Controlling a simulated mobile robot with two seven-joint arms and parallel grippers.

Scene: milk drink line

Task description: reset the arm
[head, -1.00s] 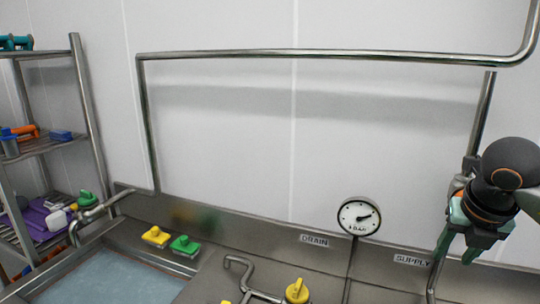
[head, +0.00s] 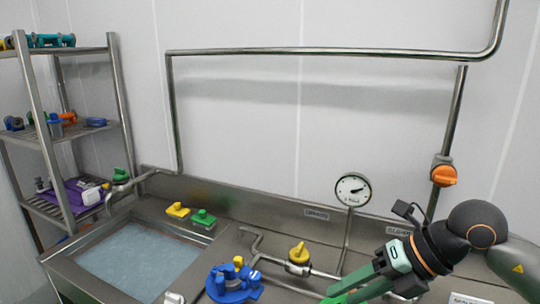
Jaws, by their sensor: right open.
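My right arm comes in from the right edge in the head view. Its right gripper (head: 350,294) points down and left over the steel counter, with its green fingers at the bottom edge of the picture. It is open, and I see nothing between the fingers, though the tips are partly cut off. My left gripper is not in view.
An orange valve handle (head: 444,175) sits on the vertical pipe above the arm. A pressure gauge (head: 353,189), a yellow valve handle (head: 299,253) and a blue fitting (head: 233,283) are left of the gripper. A sink (head: 60,267) and a shelf rack (head: 46,140) stand further left.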

